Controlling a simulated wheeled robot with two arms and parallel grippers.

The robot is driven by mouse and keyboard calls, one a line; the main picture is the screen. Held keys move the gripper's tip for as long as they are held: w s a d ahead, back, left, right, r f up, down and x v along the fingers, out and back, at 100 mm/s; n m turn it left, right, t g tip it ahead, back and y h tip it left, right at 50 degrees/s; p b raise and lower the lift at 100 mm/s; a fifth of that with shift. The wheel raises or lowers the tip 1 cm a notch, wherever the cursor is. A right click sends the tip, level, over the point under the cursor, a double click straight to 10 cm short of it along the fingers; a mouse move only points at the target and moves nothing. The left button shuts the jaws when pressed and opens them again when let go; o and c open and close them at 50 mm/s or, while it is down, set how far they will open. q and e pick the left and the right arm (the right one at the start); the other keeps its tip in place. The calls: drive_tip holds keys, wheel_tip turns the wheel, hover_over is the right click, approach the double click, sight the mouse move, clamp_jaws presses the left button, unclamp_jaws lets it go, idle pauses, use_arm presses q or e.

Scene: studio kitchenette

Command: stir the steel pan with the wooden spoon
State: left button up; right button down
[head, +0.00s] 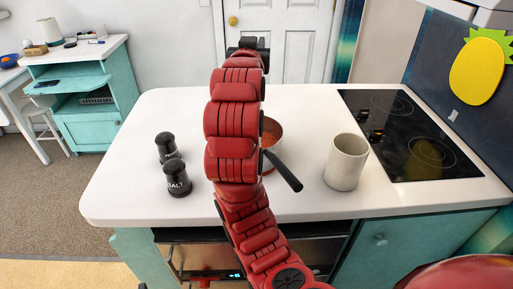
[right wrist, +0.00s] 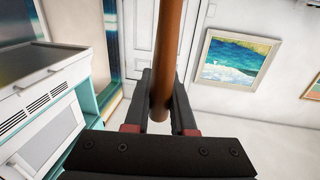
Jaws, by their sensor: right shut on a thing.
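The steel pan (head: 274,132) stands on the white counter, mostly hidden behind my red right arm in the head view. Its dark handle (head: 284,171) points down and to the right, and something orange-red shows inside. My right gripper (head: 251,43) is at the far end of the raised arm, high in the head view. In the right wrist view the gripper (right wrist: 161,100) is shut on the brown handle of the wooden spoon (right wrist: 175,45). The spoon's head is out of view, and the spoon does not show in the head view. My left gripper is not in view.
Salt (head: 177,181) and pepper (head: 167,147) shakers stand left of the pan.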

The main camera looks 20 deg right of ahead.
drive_tip(key=shift+r, duration=0.45)
drive_tip(key=shift+r+p, duration=0.4)
drive_tip(key=shift+r, duration=1.05)
